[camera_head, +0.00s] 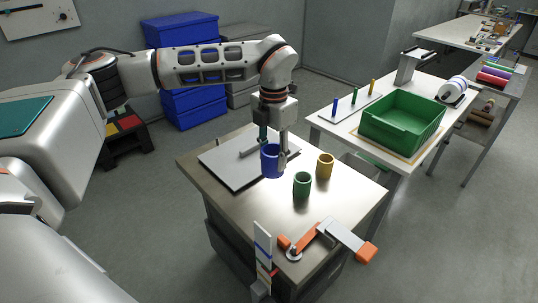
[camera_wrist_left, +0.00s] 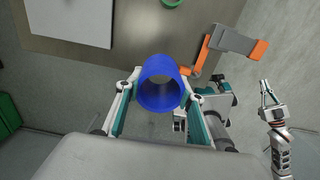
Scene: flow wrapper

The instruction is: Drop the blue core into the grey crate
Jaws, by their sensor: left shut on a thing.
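My left gripper (camera_head: 274,146) reaches down over the steel-topped table and is shut on the blue core (camera_head: 269,163), a hollow cylinder. In the left wrist view the core (camera_wrist_left: 160,88) sits between the two fingers with its open end towards the camera. It appears held above the table; the exact gap is unclear. Grey boxes (camera_head: 247,38) are stacked at the back, right of the blue ones; I cannot tell if one is the grey crate. What seems my right gripper (camera_wrist_left: 268,95) shows small at the right of the left wrist view.
A green crate (camera_head: 402,122) is on the white table to the right. Blue crates (camera_head: 182,30) are stacked behind.

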